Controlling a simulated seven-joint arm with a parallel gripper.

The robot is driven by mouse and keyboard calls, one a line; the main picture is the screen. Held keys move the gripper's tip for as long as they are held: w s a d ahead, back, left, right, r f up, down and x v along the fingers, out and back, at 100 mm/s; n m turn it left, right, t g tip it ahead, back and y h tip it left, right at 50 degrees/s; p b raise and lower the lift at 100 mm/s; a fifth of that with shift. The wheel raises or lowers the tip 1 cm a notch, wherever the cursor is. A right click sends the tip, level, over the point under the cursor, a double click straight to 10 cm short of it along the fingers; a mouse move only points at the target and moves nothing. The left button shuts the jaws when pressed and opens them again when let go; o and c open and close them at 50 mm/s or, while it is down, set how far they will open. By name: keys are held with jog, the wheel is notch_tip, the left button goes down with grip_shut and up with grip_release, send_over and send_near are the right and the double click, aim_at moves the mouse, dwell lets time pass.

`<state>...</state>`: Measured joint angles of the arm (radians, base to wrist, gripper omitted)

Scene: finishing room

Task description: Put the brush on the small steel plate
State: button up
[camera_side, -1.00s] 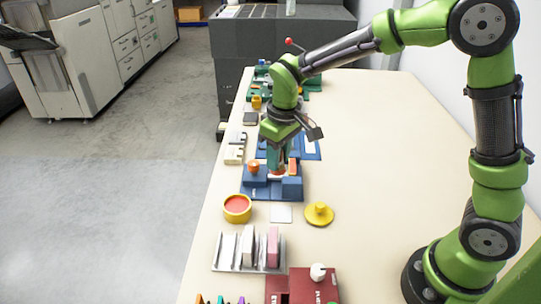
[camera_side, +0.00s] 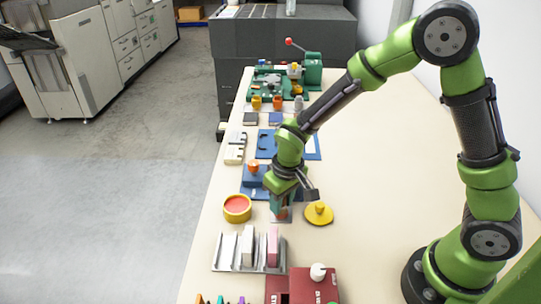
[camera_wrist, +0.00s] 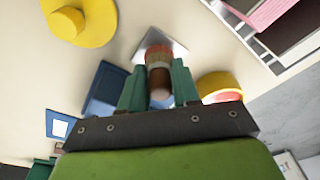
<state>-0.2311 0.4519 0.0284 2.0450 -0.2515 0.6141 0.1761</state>
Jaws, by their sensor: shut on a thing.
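My gripper (camera_side: 281,203) is shut on the brush, with its fingers pointing down at the small steel plate (camera_side: 273,218). In the wrist view the brush (camera_wrist: 158,80) is a round brown handle with a reddish and pale end, gripped between the two green fingers (camera_wrist: 159,88). The plate, also in the wrist view (camera_wrist: 177,45), is a pale grey square partly hidden behind the brush. The brush's far end lies over the plate; I cannot tell whether it touches. In the side view the fingers hide most of the brush.
A yellow pot with a red inside (camera_side: 237,208) stands left of the plate, and a yellow knobbed lid (camera_side: 319,213) close on its right. A rack of upright slabs (camera_side: 248,250) is in front. A blue fixture (camera_side: 254,180) is behind.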

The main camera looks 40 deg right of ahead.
aim_at(285, 211)
grip_shut()
jog(key=o, duration=1.1)
grip_release()
jog(key=shift+f, duration=0.1)
jog(key=shift+c, duration=0.2)
notch_tip(285, 211, up, 12)
jog(key=s, duration=0.1)
jog(key=s+d+r+m+t+y, duration=0.2)
jog(key=s+d+r+m+t, duration=0.2)
jog(key=s+r, duration=0.6)
jog(key=s+d+t, duration=0.1)
jog(key=s+d, duration=0.1)
jog(key=s, duration=0.1)
jog(key=shift+s+r+t, duration=0.15)
jog(key=shift+s+t, duration=0.15)
jog(key=shift+t, duration=0.1)
